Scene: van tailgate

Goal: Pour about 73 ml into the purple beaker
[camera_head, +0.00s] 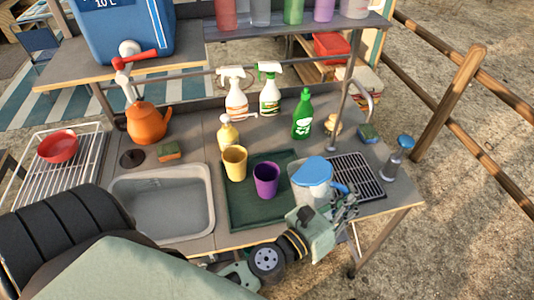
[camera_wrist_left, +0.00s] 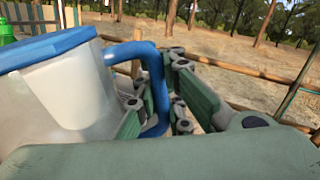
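The purple beaker (camera_head: 266,181) stands upright and open on the dark green tray (camera_head: 240,215) in the head view. A translucent jug with a blue lid (camera_head: 312,172) and blue handle is at the tray's right edge, to the right of the beaker. My left gripper (camera_head: 338,212) is at the jug's handle side. In the left wrist view the blue handle (camera_wrist_left: 152,85) passes between my fingers, which look shut on it; the jug's body (camera_wrist_left: 65,95) is at left. I cannot tell whether the jug touches the tray. The beaker's contents are not clear. My right gripper is out of view.
A yellow cup (camera_head: 234,163) stands just left of the beaker. A sink (camera_head: 165,200) is at left; a black rack (camera_head: 356,178) and a shelf post are at right.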

